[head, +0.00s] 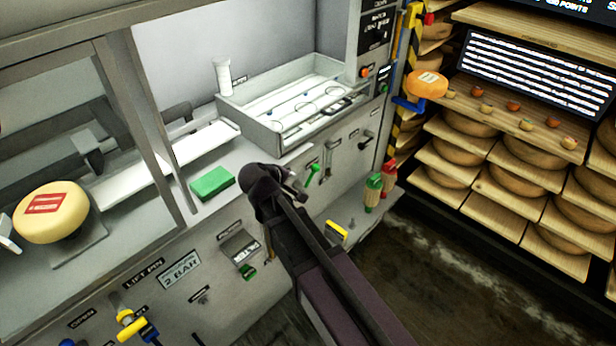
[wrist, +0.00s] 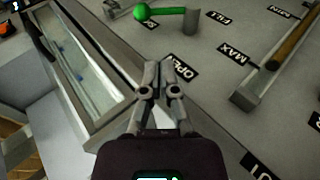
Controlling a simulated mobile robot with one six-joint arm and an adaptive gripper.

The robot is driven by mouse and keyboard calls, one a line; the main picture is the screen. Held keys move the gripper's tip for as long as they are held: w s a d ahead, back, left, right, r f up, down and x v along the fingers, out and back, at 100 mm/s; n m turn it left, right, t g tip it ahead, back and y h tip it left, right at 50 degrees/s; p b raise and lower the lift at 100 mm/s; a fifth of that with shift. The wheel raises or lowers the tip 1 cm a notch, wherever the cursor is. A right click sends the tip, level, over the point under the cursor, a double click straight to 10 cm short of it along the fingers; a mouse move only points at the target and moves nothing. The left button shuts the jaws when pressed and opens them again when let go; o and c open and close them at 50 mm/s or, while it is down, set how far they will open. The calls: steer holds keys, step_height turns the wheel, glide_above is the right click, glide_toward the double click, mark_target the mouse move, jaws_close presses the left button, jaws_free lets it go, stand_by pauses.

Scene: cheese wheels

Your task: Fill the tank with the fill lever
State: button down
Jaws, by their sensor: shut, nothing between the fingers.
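A green-handled lever (head: 313,174) sits on the grey machine front, below the open tank. In the wrist view, the lever's green ball knob (wrist: 142,12) and green arm show at the top, near a label that seems to read FILL. The tank (head: 262,125) is a pale rectangular basin with a clear-looking inside; its metal rim (wrist: 108,115) runs down the left of the wrist view. My gripper (head: 290,178) is shut and empty beside the front panel, left of the lever. In the wrist view, its fingertips (wrist: 162,72) are apart from the knob, by the OPEN label.
A green block (head: 212,183) lies on the ledge left of my gripper. A gauge-like channel (wrist: 268,62) stands near the MAX label. Red and green handles (head: 374,190) stand at right. Shelves of cheese wheels (head: 525,165) fill the far right. Dark floor lies clear between.

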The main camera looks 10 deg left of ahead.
mark_target(311, 176)
steer(key=shift+w+f, duration=0.1)
stand_by(0.3)
steer(key=b+x, duration=0.8)
steer(key=x, duration=0.4)
steer(key=shift+f, duration=0.1)
steer(key=shift+b+x, duration=0.5)
steer(key=shift+x, duration=0.35)
